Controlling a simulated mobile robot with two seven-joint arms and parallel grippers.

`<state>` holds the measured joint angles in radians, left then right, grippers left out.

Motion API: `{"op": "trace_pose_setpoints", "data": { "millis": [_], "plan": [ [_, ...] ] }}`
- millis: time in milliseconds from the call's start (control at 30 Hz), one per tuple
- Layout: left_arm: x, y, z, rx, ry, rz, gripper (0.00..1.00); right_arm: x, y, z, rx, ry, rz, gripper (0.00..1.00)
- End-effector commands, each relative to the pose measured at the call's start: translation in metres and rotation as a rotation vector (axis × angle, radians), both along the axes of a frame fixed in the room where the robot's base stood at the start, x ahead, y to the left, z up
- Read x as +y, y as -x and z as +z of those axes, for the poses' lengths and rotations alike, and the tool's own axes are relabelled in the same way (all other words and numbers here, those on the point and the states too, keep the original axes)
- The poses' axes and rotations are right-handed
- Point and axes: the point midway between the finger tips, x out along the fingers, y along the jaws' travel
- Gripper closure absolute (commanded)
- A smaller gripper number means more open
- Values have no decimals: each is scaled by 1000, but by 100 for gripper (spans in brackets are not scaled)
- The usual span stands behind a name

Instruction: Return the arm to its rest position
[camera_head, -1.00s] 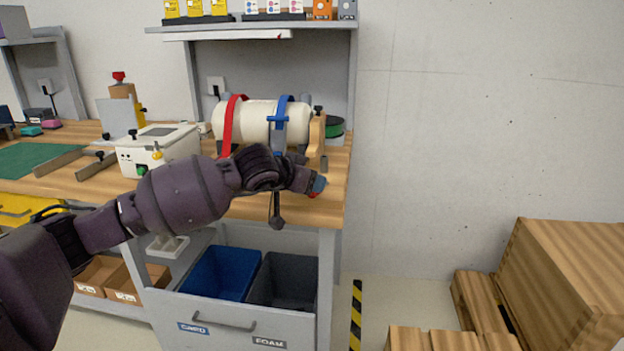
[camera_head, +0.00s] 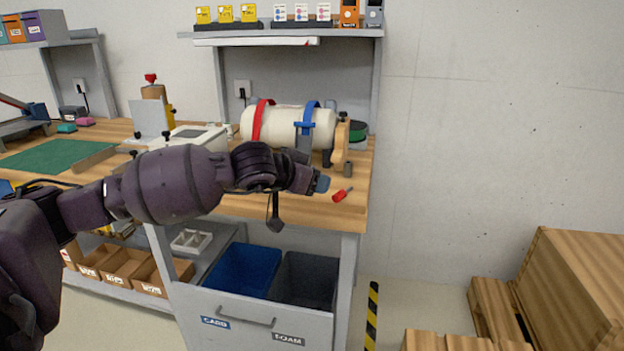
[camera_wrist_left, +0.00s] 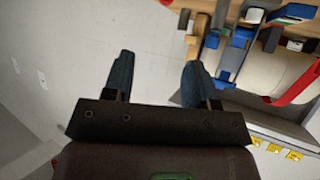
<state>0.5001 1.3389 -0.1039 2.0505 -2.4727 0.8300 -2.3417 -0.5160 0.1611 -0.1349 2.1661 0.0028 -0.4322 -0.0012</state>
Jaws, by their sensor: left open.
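My left gripper (camera_head: 318,184) is at the end of the dark purple arm that crosses the front of the workbench in the head view. It is over the bench's right front part, and a small red-handled thing (camera_head: 342,194) lies on the wood just right of it. In the left wrist view its two bluish fingers (camera_wrist_left: 158,82) are spread apart with nothing between them, and grey wall shows behind. My right gripper is in neither view.
The workbench (camera_head: 225,206) holds a white cylinder (camera_head: 285,124) with red and blue straps, a white box (camera_head: 200,135) and a green mat (camera_head: 55,156). Blue (camera_head: 243,268) and dark (camera_head: 303,280) bins sit below. Wooden crates (camera_head: 575,285) stand at lower right; the wall side between is open.

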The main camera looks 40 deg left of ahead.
Motion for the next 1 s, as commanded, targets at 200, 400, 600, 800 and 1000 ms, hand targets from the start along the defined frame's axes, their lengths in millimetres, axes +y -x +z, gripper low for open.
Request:
{"op": "trace_pose_setpoints", "data": {
  "millis": [200, 400, 600, 800, 1000],
  "plan": [
    [0, 0, 0, 0, 0, 0, 48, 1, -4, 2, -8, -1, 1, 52],
    [0, 0, 0, -1, 3, 1, 48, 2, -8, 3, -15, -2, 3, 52],
    [-4, -1, 3, -6, 144, 53, 48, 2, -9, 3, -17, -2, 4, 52],
    [-32, 2, 8, 68, 642, 117, 48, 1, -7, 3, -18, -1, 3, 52],
    [-70, 11, 17, 271, 1273, 200, 48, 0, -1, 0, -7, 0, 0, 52]
  ]
}}
